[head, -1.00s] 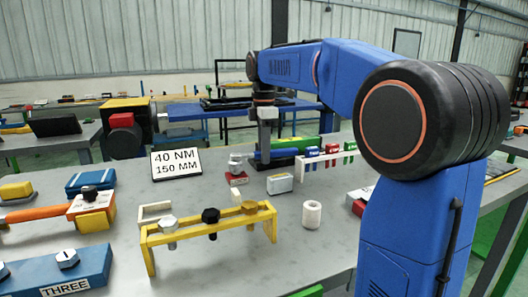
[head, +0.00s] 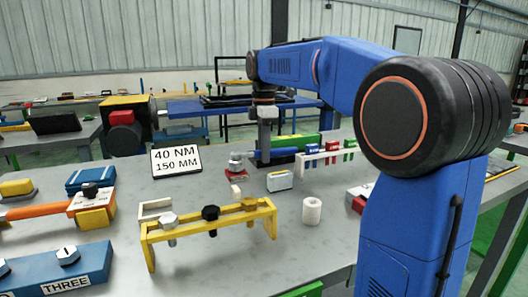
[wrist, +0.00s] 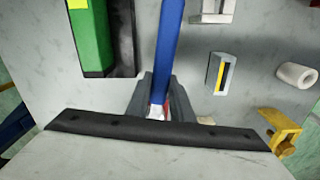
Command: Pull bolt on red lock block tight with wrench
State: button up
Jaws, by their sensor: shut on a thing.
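The red lock block (head: 237,172) stands mid-bench in the head view, with a pale hexagonal bolt (head: 236,159) upright on top. My gripper (head: 265,158) is low over the bench, just right of the block. It is shut on a blue wrench (head: 284,153), whose handle runs away to the right. In the wrist view, the blue handle (wrist: 168,45) runs up from between my jaws (wrist: 153,100). The wrench's working end is small and partly hidden at the bolt; I cannot tell whether it is seated on it.
A yellow rack (head: 192,228) with several bolts stands in front. A white cylinder (head: 312,211) and a grey block (head: 280,180) lie right of the lock block. A green case (wrist: 95,40) lies beside the handle. A sign (head: 177,161) reads 40 NM, 150 MM.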

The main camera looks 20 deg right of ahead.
grip_shut()
jog(key=shift+s+a+m, duration=0.1)
jog(key=shift+s+m, duration=0.35)
jog(key=shift+m, duration=0.15)
jog(key=shift+w+r+n, duration=0.15)
jog(key=shift+w+n, duration=0.1)
jog(key=shift+n, duration=0.05)
jog(key=shift+r, duration=2.85)
